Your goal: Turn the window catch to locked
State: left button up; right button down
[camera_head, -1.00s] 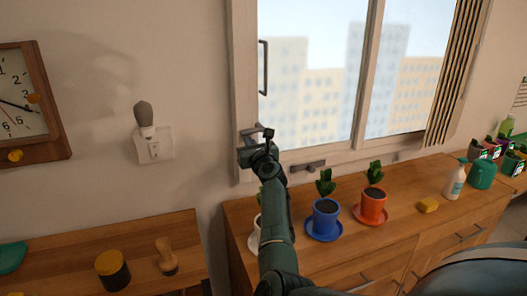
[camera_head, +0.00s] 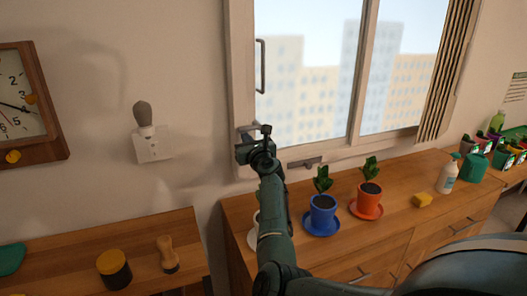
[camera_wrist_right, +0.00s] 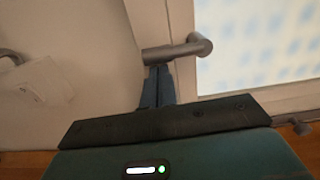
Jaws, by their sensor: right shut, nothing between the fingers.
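The window catch (camera_wrist_right: 180,50) is a grey lever with a rounded end in the right wrist view. It lies roughly level, pointing right, at the lower left of the window frame. In the head view a small grey part of it (camera_head: 246,129) shows above my right gripper (camera_head: 246,141), which hides the rest. My right gripper's fingers (camera_wrist_right: 157,86) are shut with nothing between them. Their tips are just under the lever, close to or touching its underside; I cannot tell which. My left gripper is not in view.
The window (camera_head: 305,80) has a dark vertical handle (camera_head: 262,66) and a grey fitting (camera_head: 305,163) on its lower frame. Below, a wooden cabinet (camera_head: 400,222) holds a blue pot (camera_head: 323,216), an orange pot (camera_head: 368,202) and a spray bottle (camera_head: 447,177). A switch (camera_head: 153,146) is left.

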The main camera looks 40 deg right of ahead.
jog(key=p+v, duration=0.1)
jog(key=v, duration=1.1)
jog(key=shift+s+a, duration=0.15)
jog(key=shift+s, duration=0.35)
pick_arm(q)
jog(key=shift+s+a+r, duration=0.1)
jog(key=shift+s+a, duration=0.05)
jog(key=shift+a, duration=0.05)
